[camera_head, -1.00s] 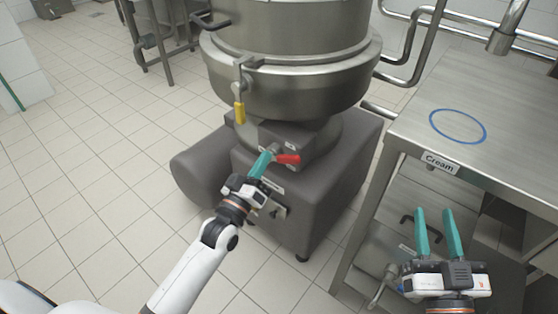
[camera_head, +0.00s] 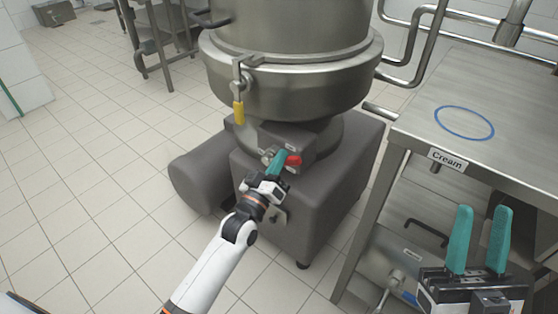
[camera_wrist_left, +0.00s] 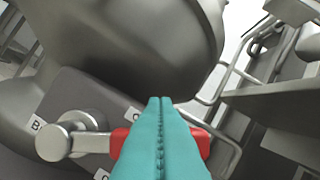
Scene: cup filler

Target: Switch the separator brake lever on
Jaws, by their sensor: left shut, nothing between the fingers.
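The brake lever has a red handle (camera_head: 294,160) and a metal pivot on the front of the separator (camera_head: 310,165) base. In the left wrist view the red handle (camera_wrist_left: 120,143) points right from its round metal pivot (camera_wrist_left: 62,142). My left gripper (camera_head: 280,153) is shut, with its teal fingers at the lever. In the left wrist view the fingers (camera_wrist_left: 161,100) cover the middle of the handle, and red shows on both sides. I cannot tell whether they touch it. My right gripper (camera_head: 483,208) is open and empty, low at the right.
A yellow-handled clamp (camera_head: 239,112) hangs from the steel bowl (camera_head: 290,85) above the lever. A steel table (camera_head: 520,130) with a "Cream" label (camera_head: 447,160) and a blue ring stands at the right.

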